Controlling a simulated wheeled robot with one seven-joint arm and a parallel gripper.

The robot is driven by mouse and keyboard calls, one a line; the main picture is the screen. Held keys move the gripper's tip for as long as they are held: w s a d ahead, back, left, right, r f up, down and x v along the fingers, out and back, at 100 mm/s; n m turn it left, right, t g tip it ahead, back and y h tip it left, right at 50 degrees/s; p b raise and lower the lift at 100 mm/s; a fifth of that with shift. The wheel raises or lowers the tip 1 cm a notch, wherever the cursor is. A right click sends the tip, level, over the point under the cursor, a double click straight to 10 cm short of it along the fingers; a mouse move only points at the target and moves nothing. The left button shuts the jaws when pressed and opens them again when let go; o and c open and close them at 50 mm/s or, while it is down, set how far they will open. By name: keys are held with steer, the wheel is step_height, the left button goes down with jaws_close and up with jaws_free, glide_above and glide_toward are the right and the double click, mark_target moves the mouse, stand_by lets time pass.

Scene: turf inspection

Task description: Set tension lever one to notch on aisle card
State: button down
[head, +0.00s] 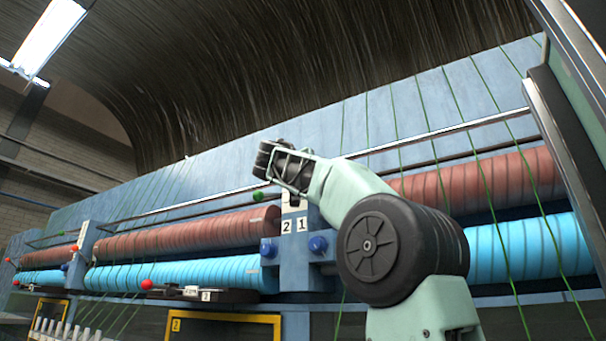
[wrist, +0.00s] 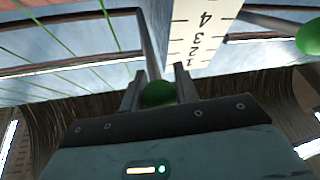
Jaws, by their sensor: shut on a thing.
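My gripper (wrist: 158,88) is shut on a green ball knob (wrist: 157,94) at the end of a grey lever rod (wrist: 150,42). A white scale (wrist: 203,32) beside the rod shows 1 to 4, upside down in the wrist view; the knob is near its 1 end. In the head view my gripper (head: 283,166) is above the number plates 2 (head: 287,227) and 1 (head: 303,225), and hides the held knob. A second green knob (head: 258,195) is left of it, also at the right edge of the wrist view (wrist: 309,38). I cannot make out an aisle card.
Brown rollers (head: 190,233) and blue rollers (head: 180,273) run across the machine, with thin green strands before them. Blue knobs (head: 318,244) sit on the post below my gripper. A red-knobbed lever (head: 147,284) is lower left. A yellow frame (head: 225,318) is below.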

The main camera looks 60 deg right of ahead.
steer(key=shift+f, duration=0.2)
steer(key=c, duration=1.1)
jaws_free()
steer(key=b+v, duration=0.7)
steer(key=v, duration=1)
steer(key=shift+a+f, duration=0.1)
